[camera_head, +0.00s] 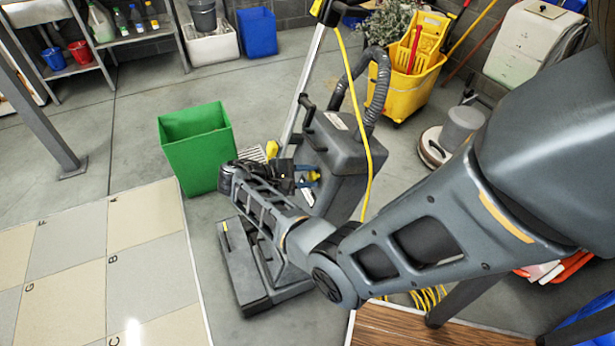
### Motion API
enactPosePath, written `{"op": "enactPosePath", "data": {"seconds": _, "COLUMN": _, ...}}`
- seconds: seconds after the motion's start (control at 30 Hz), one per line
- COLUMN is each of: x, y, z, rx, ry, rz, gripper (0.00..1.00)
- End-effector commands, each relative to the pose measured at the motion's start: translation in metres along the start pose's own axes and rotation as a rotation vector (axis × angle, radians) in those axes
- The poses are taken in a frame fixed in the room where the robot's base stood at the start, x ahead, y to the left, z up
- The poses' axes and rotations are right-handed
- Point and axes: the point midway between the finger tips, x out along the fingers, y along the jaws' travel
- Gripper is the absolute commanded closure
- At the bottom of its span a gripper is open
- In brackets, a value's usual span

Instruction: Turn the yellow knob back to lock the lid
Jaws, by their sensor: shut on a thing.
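The grey floor-cleaning machine stands in the middle of the camera_head view, with its dark lid (335,135) on top of the tank. My arm reaches in from the right, and my gripper (308,178) is at the left side of the machine's body. Its blue-tipped fingers are shut on a small yellow part, which appears to be the yellow knob (314,176). The knob is small and partly hidden by the fingers, so its turn angle cannot be told. The lid looks down, but its latch is not clear.
A yellow cable (367,130) hangs from the machine's handle, near a grey hose (378,80). A green bin (197,147) stands to the left behind my gripper. A yellow mop bucket (408,85) is behind. The tiled platform (140,287) lies at left.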

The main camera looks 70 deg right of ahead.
Motion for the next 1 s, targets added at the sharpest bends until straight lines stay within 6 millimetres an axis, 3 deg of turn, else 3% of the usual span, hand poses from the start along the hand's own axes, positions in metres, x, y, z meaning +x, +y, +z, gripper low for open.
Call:
{"op": "enactPosePath", "data": {"seconds": 0.6, "x": 0.0001, "y": -0.0039, "z": -0.0022, "rx": 0.556, "ry": 0.014, "rz": 0.024, "gripper": 0.95}}
{"op": "enactPosePath", "data": {"seconds": 1.0, "x": -0.0005, "y": -0.0036, "z": -0.0015, "rx": 0.758, "ry": 0.018, "rz": 0.034, "gripper": 0.95}}
